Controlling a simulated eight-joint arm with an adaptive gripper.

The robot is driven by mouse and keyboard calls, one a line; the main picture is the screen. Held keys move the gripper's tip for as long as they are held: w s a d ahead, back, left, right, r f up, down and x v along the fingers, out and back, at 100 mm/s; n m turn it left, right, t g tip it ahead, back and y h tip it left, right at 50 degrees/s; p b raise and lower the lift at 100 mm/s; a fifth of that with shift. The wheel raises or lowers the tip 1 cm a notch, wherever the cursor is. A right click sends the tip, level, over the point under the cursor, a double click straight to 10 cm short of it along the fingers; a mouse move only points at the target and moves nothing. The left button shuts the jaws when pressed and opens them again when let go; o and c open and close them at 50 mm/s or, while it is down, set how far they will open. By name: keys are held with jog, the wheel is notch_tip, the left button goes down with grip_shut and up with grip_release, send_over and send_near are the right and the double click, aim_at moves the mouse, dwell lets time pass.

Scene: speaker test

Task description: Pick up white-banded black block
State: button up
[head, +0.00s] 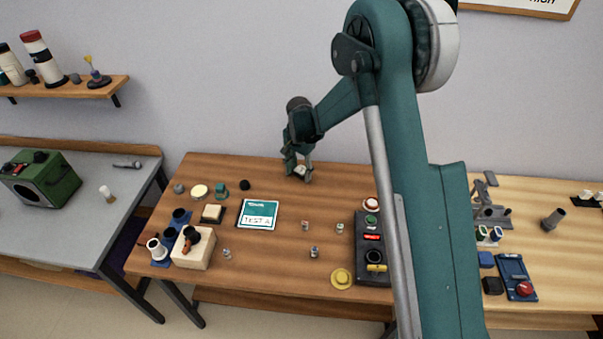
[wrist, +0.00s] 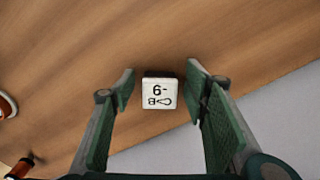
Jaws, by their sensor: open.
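A small block with a white lettered face and a dark edge (wrist: 159,94) lies on the wooden table, between and beyond my fingertips in the wrist view. It also shows as a small pale patch (head: 300,170) under my gripper (head: 298,175) near the table's back edge in the head view, partly hidden by the fingers. My gripper (wrist: 160,80) is open, with one finger on each side of the block. I see no finger touching it. Whether this is the white-banded black block is not clear, as its sides are mostly hidden.
A dark block with a cream top (head: 212,213) stands left of a teal-and-white card (head: 258,214). A black control panel (head: 373,275) stands at the right near my arm. Small cans and a yellow disc (head: 341,278) lie toward the front. The table around the block is clear.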

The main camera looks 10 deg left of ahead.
aim_at(300, 171)
jog(key=shift+c, duration=0.7)
jog(key=c, duration=0.8)
jog(key=shift+c, duration=0.2)
jog(key=shift+r, duration=0.15)
jog(key=shift+r+p, duration=0.65)
jog(key=shift+r, duration=4.2)
